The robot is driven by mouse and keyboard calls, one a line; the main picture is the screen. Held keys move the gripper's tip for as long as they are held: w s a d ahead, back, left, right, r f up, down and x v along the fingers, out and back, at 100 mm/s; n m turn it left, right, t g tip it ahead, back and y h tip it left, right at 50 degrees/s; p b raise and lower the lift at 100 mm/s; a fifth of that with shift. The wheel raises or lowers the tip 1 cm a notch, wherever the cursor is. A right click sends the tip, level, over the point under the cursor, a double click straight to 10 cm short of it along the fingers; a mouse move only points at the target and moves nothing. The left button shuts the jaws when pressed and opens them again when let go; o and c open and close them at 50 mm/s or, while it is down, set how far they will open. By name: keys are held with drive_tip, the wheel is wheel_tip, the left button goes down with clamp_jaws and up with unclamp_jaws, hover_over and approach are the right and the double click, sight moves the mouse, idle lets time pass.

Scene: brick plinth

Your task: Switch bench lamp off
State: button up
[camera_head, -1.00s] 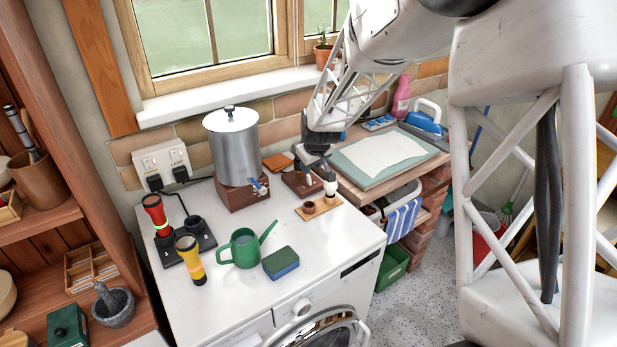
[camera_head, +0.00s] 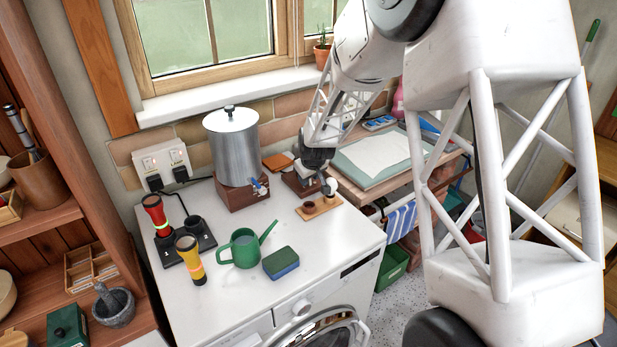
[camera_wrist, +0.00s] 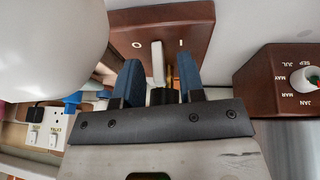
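A dark wooden switch box (camera_wrist: 190,25) marked O at left and I at right is ahead of my gripper in the wrist view. Its pale lever (camera_wrist: 157,62) stands between the marks; I cannot tell which side it is set to. My gripper (camera_wrist: 159,80) is open, its two blue fingers apart with the lever showing in the gap between them. I see no contact with the lever. In the head view the box (camera_head: 296,184) is partly hidden by my gripper (camera_head: 326,178). No bench lamp can be made out.
A wooden box with month names and a pale knob (camera_wrist: 305,77) is close at right. A steel urn (camera_head: 232,150) stands left of the switch box. A small tray (camera_head: 320,208) is in front. A green watering can (camera_head: 243,248) and sponge (camera_head: 281,263) lie nearer.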

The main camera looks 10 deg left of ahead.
idle(0.3)
clamp_jaws()
